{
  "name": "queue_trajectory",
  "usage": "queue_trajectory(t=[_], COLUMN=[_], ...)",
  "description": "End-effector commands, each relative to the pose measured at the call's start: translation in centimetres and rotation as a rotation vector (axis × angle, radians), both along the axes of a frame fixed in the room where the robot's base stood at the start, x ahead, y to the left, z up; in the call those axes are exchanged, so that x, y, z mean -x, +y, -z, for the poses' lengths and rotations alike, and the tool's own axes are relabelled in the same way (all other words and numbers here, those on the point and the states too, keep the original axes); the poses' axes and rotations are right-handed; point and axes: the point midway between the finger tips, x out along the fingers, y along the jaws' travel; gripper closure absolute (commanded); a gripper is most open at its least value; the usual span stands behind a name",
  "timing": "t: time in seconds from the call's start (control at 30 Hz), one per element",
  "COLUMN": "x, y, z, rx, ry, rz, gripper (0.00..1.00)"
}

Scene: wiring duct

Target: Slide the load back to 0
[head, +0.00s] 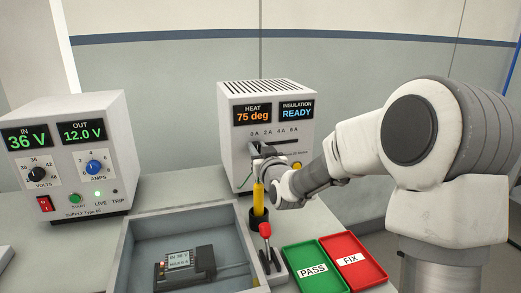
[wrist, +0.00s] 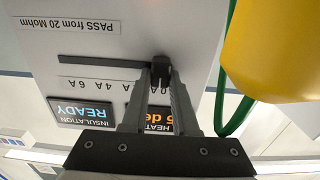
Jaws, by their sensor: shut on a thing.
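The load box (head: 285,95) is a pale box whose displays read 75 deg and READY. Its slot (wrist: 95,60) has marks from 0 A to 6 A, upside down in the wrist view. The dark slider knob (wrist: 160,70) is at the slot's 0 A end, opposite the 6 A end. My gripper (wrist: 160,82) is shut on the knob, a finger on each side; the fingers partly cover the marks. In the head view my gripper (head: 258,150) is at the box front, and the knob is hard to make out there.
A yellow-handled tool (head: 258,197) stands in a dark holder just below my gripper, near a red-handled one (head: 265,230). The supply (head: 70,150) shows 36 V in and 12.0 V out. A grey tray (head: 130,265) holds a module. PASS (head: 307,252) and FIX (head: 368,272) trays lie right.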

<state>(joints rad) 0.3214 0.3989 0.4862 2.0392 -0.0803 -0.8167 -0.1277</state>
Motion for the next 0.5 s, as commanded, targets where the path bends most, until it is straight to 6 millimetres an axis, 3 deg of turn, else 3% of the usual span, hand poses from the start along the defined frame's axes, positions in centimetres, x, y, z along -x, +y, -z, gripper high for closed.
queue_trajectory(t=[0.03, 0.17, 0.5], x=[0.11, 0.11, 0.18], y=[0.54, 0.50, 0.26], z=[0.04, 0.03, -0.01], rx=[0.000, 0.000, 0.000], ry=[0.002, 0.002, 0.001], rz=[-0.010, -0.010, -0.006], gripper=[0.68, 0.44, 0.43])
